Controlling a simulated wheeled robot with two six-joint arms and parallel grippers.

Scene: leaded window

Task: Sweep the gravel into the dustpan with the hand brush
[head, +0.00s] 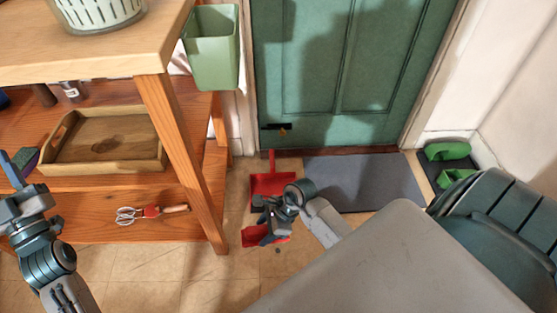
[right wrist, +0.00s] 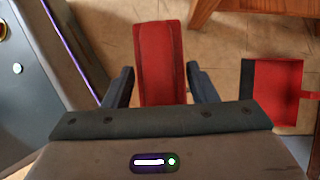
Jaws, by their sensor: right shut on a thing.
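The red dustpan (head: 272,183) lies on the tiled floor by the door, its handle toward the door. It also shows at the right of the right wrist view (right wrist: 275,90), apart from my gripper. My right gripper (head: 266,226) is low over the floor in front of the dustpan. It is shut on the red hand brush (right wrist: 158,60), which shows between its fingers and partly in the head view (head: 254,238). The bristles are hidden. A small dark speck, perhaps gravel (head: 278,251), lies near the brush. My left gripper (head: 15,180) is at the left edge by the shelves; its jaw opening is unclear.
A grey doormat (head: 362,182) lies before the green door (head: 345,60). Green shoes (head: 447,151) stand at right.

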